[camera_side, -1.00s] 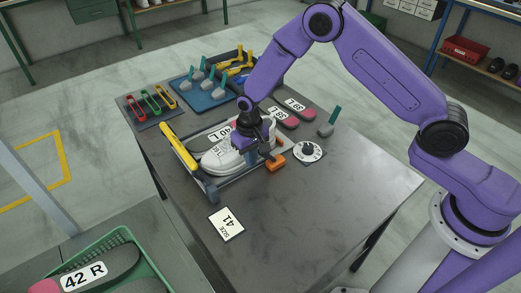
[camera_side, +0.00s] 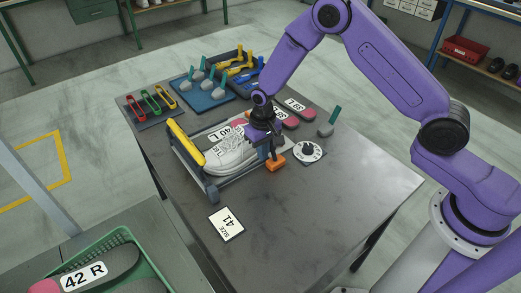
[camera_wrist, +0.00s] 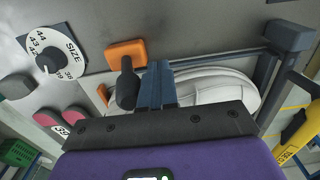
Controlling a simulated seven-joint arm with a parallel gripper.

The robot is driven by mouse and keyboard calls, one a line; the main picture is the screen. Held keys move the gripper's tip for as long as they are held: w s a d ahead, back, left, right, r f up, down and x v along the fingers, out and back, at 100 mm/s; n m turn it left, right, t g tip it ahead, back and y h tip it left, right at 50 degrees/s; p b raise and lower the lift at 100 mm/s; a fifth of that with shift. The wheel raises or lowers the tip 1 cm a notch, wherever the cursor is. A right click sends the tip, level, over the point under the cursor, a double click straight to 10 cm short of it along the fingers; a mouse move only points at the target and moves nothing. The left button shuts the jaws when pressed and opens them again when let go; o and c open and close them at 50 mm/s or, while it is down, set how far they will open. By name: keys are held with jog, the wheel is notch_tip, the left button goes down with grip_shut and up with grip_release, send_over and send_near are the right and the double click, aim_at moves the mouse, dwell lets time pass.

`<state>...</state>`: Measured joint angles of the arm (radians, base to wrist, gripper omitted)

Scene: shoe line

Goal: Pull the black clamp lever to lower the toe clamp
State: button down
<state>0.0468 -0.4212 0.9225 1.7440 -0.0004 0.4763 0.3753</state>
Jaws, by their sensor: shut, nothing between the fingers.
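The black clamp lever (camera_wrist: 126,90) stands up beside an orange block (camera_wrist: 126,53) in the wrist view. My gripper (camera_wrist: 156,82) is shut, its blue-grey fingertips together just right of the lever. I cannot tell whether they touch. In the side view my gripper (camera_side: 266,155) points down beside the shoe, close to the orange block (camera_side: 275,163); the lever is not clear there. A white shoe (camera_side: 230,158) lies in a dark frame (camera_side: 212,190). A yellow bar (camera_side: 186,143) spans the frame at the toe end; it also shows in the wrist view (camera_wrist: 300,128).
A round size dial (camera_side: 308,151) stands right of the orange block. Pink-and-grey soles (camera_side: 296,105) lie behind the gripper, and blue trays (camera_side: 205,92) stand farther back. A size 41 card (camera_side: 227,223) lies in front. The front right of the table is clear.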

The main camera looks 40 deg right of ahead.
jog(key=shift+d, duration=2.65)
jog(key=shift+a, duration=0.2)
jog(key=shift+a, duration=0.6)
jog(key=shift+r, duration=4.5)
jog(key=shift+r, duration=0.1)
